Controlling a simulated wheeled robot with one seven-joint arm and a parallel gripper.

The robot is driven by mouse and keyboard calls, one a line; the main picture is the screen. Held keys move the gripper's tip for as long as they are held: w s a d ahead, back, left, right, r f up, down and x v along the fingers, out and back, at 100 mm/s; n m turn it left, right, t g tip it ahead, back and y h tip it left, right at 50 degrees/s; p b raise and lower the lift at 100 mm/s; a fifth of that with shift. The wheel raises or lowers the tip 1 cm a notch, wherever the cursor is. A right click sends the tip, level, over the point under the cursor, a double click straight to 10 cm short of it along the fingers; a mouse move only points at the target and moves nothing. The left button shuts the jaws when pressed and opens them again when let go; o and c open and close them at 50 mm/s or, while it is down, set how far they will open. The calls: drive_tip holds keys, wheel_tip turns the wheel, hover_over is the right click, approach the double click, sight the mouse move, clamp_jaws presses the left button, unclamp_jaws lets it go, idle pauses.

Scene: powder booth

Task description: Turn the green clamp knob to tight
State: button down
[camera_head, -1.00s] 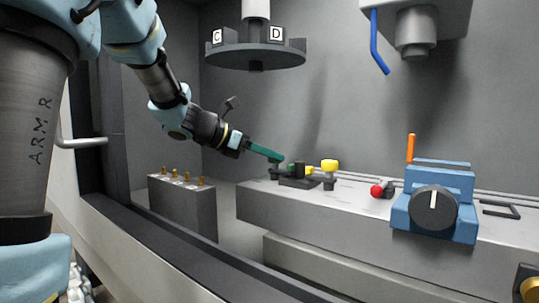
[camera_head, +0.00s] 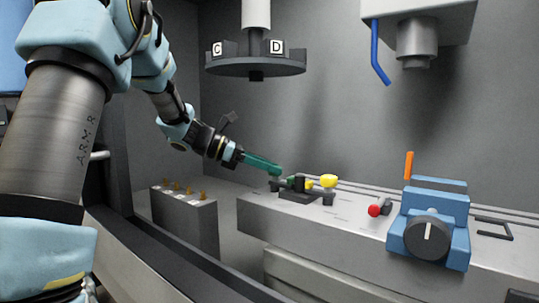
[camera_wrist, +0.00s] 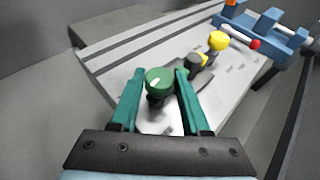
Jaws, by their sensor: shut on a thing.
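The green clamp knob (camera_wrist: 160,77) is round with a short white mark on its top. It sits between the two green fingers of my gripper (camera_wrist: 160,84) in the wrist view. My gripper is shut on it, with one finger on each side. In the head view my gripper (camera_head: 271,169) reaches down from the upper left to the near end of the clamp row, and its fingers largely hide the green knob there. I cannot read any tight marking beside the knob.
A black and yellow part (camera_wrist: 197,62) and a yellow knob (camera_wrist: 218,41) stand close beyond the green knob. Farther right on the bench (camera_head: 350,218) are a red ball knob (camera_head: 375,210) and a blue fixture (camera_head: 437,210) with a dial. A disc (camera_head: 255,65) hangs above.

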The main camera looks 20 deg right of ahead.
drive_tip(key=m+g+p, duration=0.1)
drive_tip(key=m+g+y+p, duration=0.1)
drive_tip(key=p, duration=0.1)
drive_tip(key=r+g+p, duration=0.1)
drive_tip(key=shift+w+d+m+p, duration=0.1)
drive_tip(key=shift+w+m+p, duration=0.15)
drive_tip(key=shift+m+p, duration=0.15)
drive_tip(key=m+g+y+p, duration=0.1)
drive_tip(key=p, duration=0.2)
drive_tip(key=m+g+y+p, duration=0.2)
drive_tip(key=p, duration=0.1)
drive_tip(key=shift+w+d+f+m, duration=0.1)
drive_tip(key=shift+w+d+m, duration=0.1)
drive_tip(key=shift+m, duration=0.1)
drive_tip(key=m+g+y+p, duration=0.1)
drive_tip(key=p, duration=0.1)
drive_tip(key=m+g+y+p, duration=0.1)
drive_tip(key=m+y+p, duration=0.1)
drive_tip(key=shift+d+f, duration=0.2)
drive_tip(key=shift+w+d+f+m+g+y+p, duration=0.1)
drive_tip(key=shift+m+g+y+p, duration=0.35)
drive_tip(key=shift+m+y, duration=0.4)
drive_tip(key=shift+d+f+m+g+y+p, duration=0.1)
drive_tip(key=shift+m+g+y+p, duration=0.15)
drive_tip(key=shift+m+y+p, duration=0.4)
drive_tip(key=shift+y, duration=0.4)
drive_tip(key=shift+c, duration=1.9)
unclamp_jaws()
drive_tip(key=shift+a+r, duration=0.1)
